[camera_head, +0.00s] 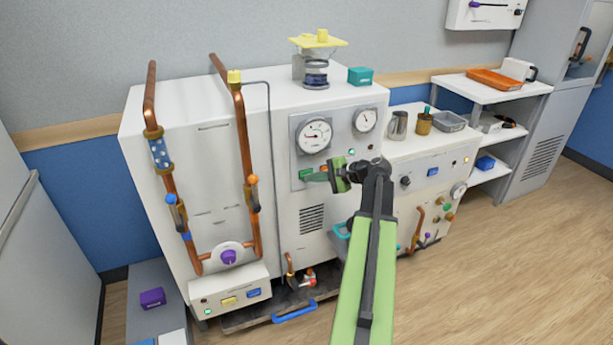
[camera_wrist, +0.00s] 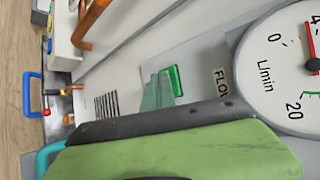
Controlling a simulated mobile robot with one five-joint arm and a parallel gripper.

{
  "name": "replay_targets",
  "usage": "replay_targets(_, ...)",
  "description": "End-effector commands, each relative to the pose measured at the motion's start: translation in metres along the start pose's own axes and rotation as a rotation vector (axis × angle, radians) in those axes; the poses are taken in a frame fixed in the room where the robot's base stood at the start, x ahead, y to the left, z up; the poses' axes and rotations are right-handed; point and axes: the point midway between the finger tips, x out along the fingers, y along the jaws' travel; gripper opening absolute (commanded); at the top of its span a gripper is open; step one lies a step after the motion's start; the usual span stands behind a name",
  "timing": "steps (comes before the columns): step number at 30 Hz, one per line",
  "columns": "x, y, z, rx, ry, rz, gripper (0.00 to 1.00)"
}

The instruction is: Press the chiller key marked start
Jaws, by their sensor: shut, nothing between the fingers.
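The white chiller cabinet (camera_head: 205,150) stands against the wall with a grey key panel on its front. A green key (camera_head: 305,174) sits on the panel's left, below the large round gauge (camera_head: 314,135); no marking on it is readable. The green key also shows in the wrist view (camera_wrist: 177,79), right beside my fingertips. My gripper (camera_head: 316,177) is shut and empty, its green fingers pointing left at the key panel. In the wrist view, its fingertips (camera_wrist: 158,90) overlap the key's left side; I cannot tell if they touch it. An orange-red spot (camera_head: 324,168) shows behind my gripper, partly hidden.
Copper pipes (camera_head: 243,140) run up the cabinet's left front. A small gauge (camera_head: 366,120) is at the upper right. A white bench unit (camera_head: 430,147) with cups stands to the right. A blue handle (camera_head: 294,311) lies low in front. The wooden floor at right is clear.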

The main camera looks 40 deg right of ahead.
Motion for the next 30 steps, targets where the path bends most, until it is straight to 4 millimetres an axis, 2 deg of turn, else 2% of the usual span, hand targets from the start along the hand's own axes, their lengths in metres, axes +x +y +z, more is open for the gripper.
replay_targets(6,-0.008,0.006,0.007,0.0,0.0,0.0,0.0)
replay_targets(18,-0.011,0.008,0.009,0.0,-0.001,0.0,0.0)
replay_targets(30,-0.037,0.028,0.029,-0.001,-0.001,0.0,0.0)
